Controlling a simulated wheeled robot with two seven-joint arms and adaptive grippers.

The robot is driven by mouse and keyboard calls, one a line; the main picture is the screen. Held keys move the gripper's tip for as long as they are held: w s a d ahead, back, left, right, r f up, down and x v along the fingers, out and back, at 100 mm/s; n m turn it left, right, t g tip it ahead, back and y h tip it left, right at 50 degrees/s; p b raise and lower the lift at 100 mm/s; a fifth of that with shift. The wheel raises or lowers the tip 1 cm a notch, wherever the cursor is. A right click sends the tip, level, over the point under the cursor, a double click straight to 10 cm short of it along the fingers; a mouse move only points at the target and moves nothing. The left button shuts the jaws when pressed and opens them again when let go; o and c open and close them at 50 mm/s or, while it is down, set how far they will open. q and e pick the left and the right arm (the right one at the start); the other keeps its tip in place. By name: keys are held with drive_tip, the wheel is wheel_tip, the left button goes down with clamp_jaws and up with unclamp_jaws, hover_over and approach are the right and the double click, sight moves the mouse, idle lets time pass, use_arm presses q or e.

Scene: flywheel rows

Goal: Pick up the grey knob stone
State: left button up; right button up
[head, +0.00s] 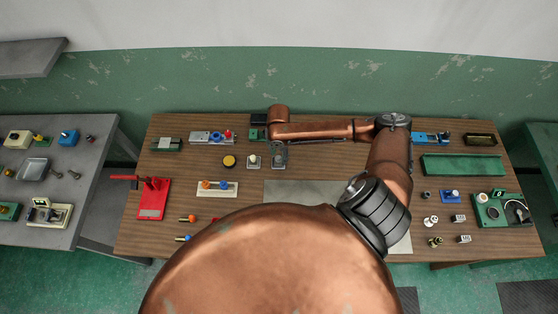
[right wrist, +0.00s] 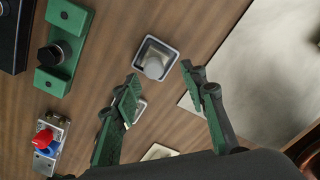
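The grey knob stone (right wrist: 154,67) stands in a small square pale-rimmed tray (right wrist: 141,48) on the wooden table, in the right wrist view. My right gripper (right wrist: 160,78) is open, its green-padded fingers apart. The knob shows between and just beyond the fingertips, and nothing is held. In the head view my right arm reaches in from the right, and its gripper is over the back middle of the table, where it hides most of what lies below. A second small tray is partly hidden behind the left-hand finger in the wrist view. My left gripper is not in view.
A pale knob on a small plate (head: 253,161) and a yellow disc (head: 229,161) lie left of the gripper. A green block with a black knob (right wrist: 62,50) and a red-and-blue fixture (right wrist: 45,142) are close by. A grey sheet (head: 290,190) lies in front.

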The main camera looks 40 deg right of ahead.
sight(278, 157)
drive_tip(key=f, duration=0.1)
drive_tip(key=w+f, duration=0.1)
drive_tip(key=f, duration=0.1)
drive_tip(key=shift+w+d, duration=0.1)
drive_tip(key=shift+s+d+f, duration=0.15)
drive_tip(key=shift+s+f, duration=0.15)
drive_tip(key=shift+f, duration=0.4)
drive_tip(key=shift+w, duration=0.2)
drive_tip(key=shift+c, duration=1)
drive_tip(key=shift+s, duration=0.15)
drive_tip(key=c, duration=0.7)
clamp_jaws()
drive_tip(key=shift+r, duration=0.5)
drive_tip(key=r, duration=0.2)
drive_tip(key=shift+a+r, duration=0.2)
drive_tip(key=shift+r, duration=0.1)
use_arm(q)
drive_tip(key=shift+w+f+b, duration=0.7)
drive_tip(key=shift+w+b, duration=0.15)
drive_tip(key=shift+b, duration=0.05)
use_arm(e)
drive_tip(key=s+a+r, duration=0.7)
drive_tip(key=a+r, duration=0.2)
drive_tip(key=a, duration=0.2)
drive_tip(key=shift+a+r, duration=0.2)
drive_tip(key=shift+a, duration=0.2)
